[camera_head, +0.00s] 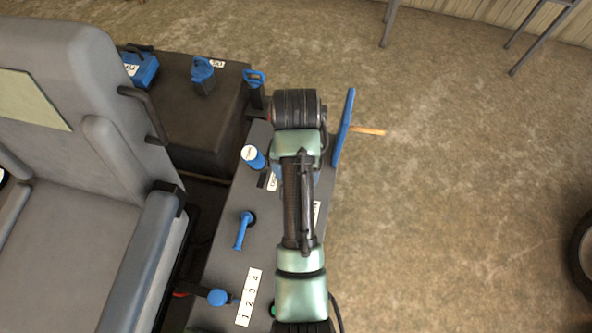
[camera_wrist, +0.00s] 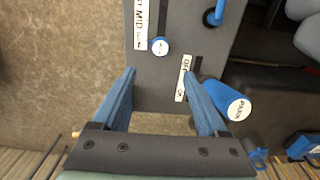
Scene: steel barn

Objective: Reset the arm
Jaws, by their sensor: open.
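My gripper (camera_wrist: 161,76) is open and empty, with its two blue fingers spread over the end of a dark grey control panel (camera_wrist: 190,38). In the head view my arm reaches forward over the same panel (camera_head: 225,265) and hides part of it. One blue finger shows to the right of the wrist, above the floor edge; the other is mostly hidden. A blue knob marked PARK (camera_wrist: 236,107) stands close beside the right finger in the wrist view. It also shows in the head view (camera_head: 253,157), left of my arm.
A grey seat (camera_head: 75,230) with an armrest stands left of the panel. The panel bears a small blue knob (camera_wrist: 160,46), a blue lever (camera_head: 243,230) and a numbered strip (camera_head: 249,297). More blue levers (camera_head: 203,74) stand behind on a dark box. Open floor (camera_head: 450,190) lies right.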

